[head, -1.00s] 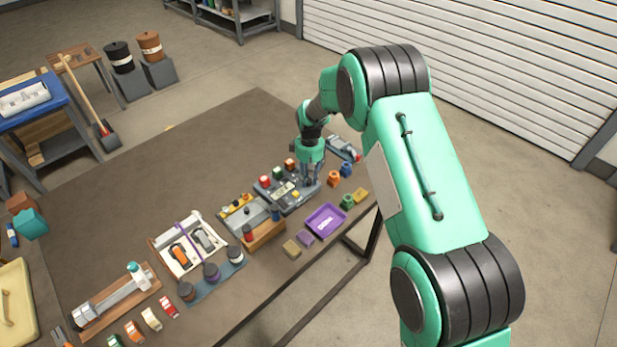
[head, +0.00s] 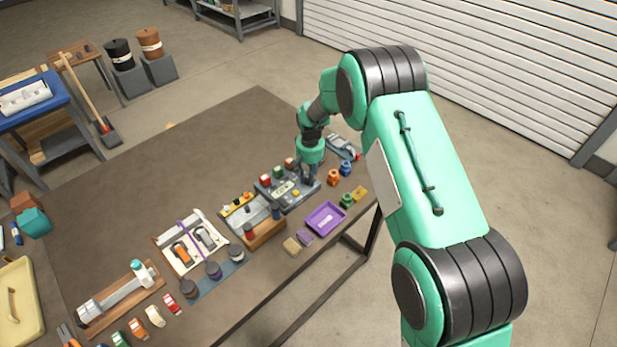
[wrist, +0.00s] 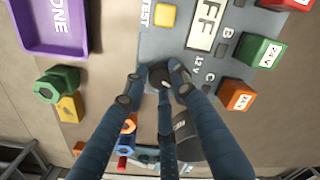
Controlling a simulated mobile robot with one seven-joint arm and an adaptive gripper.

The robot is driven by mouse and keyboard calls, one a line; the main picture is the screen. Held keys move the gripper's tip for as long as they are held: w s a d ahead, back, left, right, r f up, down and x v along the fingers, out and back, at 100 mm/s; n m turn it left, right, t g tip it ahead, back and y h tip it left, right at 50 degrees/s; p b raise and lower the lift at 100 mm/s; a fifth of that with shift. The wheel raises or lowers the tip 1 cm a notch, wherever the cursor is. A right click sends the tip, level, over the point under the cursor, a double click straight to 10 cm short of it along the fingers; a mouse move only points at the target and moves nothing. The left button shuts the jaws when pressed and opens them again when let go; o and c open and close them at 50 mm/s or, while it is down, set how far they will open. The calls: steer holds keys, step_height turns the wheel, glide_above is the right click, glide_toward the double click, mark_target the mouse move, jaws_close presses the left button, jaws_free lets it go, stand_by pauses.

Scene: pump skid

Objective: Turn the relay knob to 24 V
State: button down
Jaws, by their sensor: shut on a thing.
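The grey relay panel (head: 268,196) lies on the table in the head view and also shows in the wrist view (wrist: 150,47). In the head view my gripper (head: 308,178) points down onto the panel. The knob's pointer is hidden, so I cannot tell its setting.
Green (wrist: 258,51) and orange (wrist: 236,95) blocks marked 24 V stand at the panel's edge. A purple tray (head: 325,218), a green knobbed piece (head: 347,201) and orange and blue pieces lie close by.

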steer(key=shift+s+f, duration=0.15)
steer(key=shift+s, duration=0.05)
steer(key=c, duration=1.4)
jaws_free()
steer(key=shift+w, duration=0.1)
steer(key=shift+r, duration=0.3)
steer(key=shift+r, duration=0.65)
step_height(320, 180, up, 10)
steer(key=shift+d, duration=0.2)
steer(key=shift+r, duration=0.15)
